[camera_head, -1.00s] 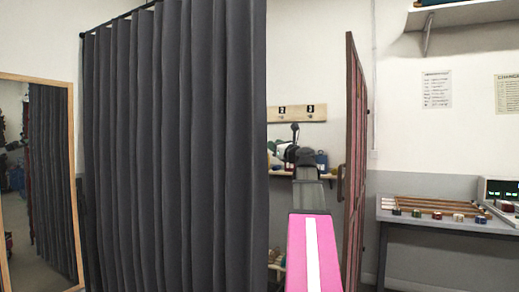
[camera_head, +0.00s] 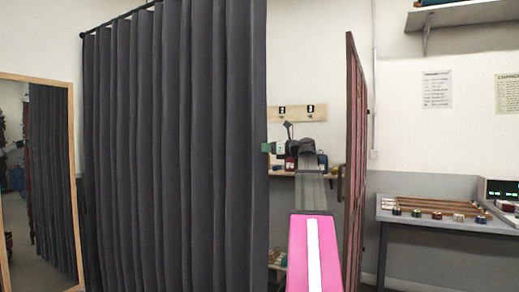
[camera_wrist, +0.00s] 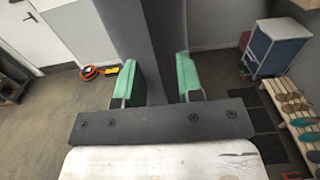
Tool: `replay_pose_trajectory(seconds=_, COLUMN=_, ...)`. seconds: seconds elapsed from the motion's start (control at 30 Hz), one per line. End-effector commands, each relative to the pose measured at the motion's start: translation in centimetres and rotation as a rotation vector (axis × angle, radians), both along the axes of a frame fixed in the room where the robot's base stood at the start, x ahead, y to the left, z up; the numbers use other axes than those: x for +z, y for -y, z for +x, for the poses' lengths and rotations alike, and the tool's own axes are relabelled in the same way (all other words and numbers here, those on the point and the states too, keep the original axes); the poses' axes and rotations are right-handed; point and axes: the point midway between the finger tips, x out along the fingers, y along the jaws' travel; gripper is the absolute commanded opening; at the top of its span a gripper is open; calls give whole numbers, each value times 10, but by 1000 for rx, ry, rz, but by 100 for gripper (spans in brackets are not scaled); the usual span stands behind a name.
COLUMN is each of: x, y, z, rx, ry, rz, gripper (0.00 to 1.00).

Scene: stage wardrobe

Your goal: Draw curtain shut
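The dark grey curtain (camera_head: 180,150) hangs in pleats from a black rail at left. Its right edge is near the middle of the head view, with an open gap beyond it. My gripper (camera_head: 269,147) is at that edge, at about mid-height, reaching from the right. In the wrist view, the two green fingers of my gripper (camera_wrist: 162,82) stand apart, one on each side of the dark curtain (camera_wrist: 160,25). The fingers look open around the edge; whether either touches the cloth is unclear.
A wood-framed mirror (camera_head: 72,180) stands at left. A brownish-red open panel (camera_head: 355,160) stands right of my arm. A grey workbench (camera_head: 440,224) is at far right. The wrist view shows a blue cabinet (camera_wrist: 275,47), a slatted bench (camera_wrist: 292,110) and open floor.

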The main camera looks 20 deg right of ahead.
Motion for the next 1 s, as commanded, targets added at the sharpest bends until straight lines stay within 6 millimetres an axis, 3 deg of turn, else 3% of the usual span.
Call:
replay_pose_trajectory(seconds=0.3, x=0, y=-23, z=28, rx=-2, ry=1, rz=-1, gripper=34)
replay_pose_trajectory(seconds=0.67, x=0, y=-26, z=30, rx=-2, ry=1, rz=-1, gripper=34)
replay_pose_trajectory(seconds=0.77, x=0, y=-26, z=30, rx=-2, ry=1, rz=-1, gripper=2)
replay_pose_trajectory(seconds=1.0, x=0, y=-24, z=28, rx=-2, ry=1, rz=-1, gripper=0)
